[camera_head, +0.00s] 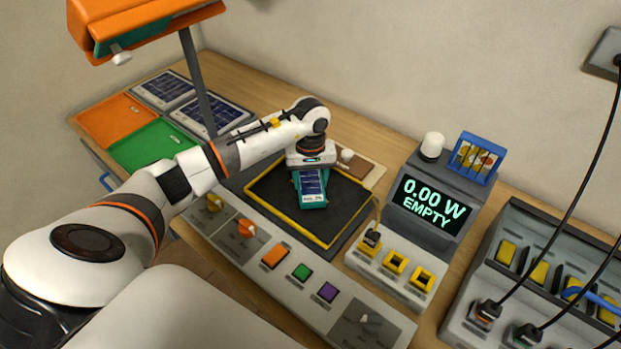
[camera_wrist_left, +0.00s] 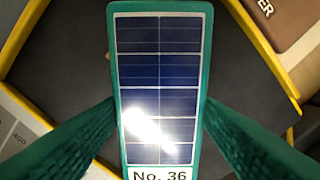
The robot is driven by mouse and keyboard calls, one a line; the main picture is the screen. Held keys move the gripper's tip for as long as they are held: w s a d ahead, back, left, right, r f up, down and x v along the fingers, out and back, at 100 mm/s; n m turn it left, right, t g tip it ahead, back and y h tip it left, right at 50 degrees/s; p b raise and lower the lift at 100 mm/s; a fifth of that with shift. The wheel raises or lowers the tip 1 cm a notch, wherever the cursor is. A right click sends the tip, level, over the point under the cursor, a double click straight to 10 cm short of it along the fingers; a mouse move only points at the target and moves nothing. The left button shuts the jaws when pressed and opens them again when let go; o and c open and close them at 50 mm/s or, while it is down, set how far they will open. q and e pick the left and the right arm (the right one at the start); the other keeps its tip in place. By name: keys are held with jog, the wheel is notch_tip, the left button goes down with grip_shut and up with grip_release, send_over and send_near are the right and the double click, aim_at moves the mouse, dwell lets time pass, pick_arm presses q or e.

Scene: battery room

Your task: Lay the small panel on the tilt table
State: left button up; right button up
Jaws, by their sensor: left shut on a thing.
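The small panel (camera_head: 312,186) has dark blue cells and a teal frame. In the left wrist view the panel (camera_wrist_left: 158,85) fills the middle, with a "No. 36" label at its lower end. My left gripper (camera_head: 313,175) is shut on it, with a teal finger at each long side. The tilt table (camera_head: 345,210) is a dark square plate with a yellow border. The panel is over this plate; I cannot tell whether it touches it. My right gripper is not in view.
A grey meter (camera_head: 432,205) reading "0.00 W EMPTY" stands right of the plate, with a yellow-socketed block (camera_head: 395,268) before it. A control strip with knobs and coloured buttons (camera_head: 301,272) runs along the front. An orange lamp (camera_head: 140,25) overhangs the left; cables hang at right.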

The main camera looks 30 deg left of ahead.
aim_at(310, 182)
pick_arm(q)
jog(key=shift+f, duration=0.8)
jog(key=o, duration=1.1)
jog(key=shift+c, duration=0.2)
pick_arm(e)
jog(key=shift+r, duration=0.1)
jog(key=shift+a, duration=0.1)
pick_arm(q)
jog(key=shift+r, duration=0.5)
notch_tip(310, 182, up, 11)
jog(key=b, duration=0.3)
jog(key=shift+r+b, duration=0.2)
jog(key=shift+b, duration=0.2)
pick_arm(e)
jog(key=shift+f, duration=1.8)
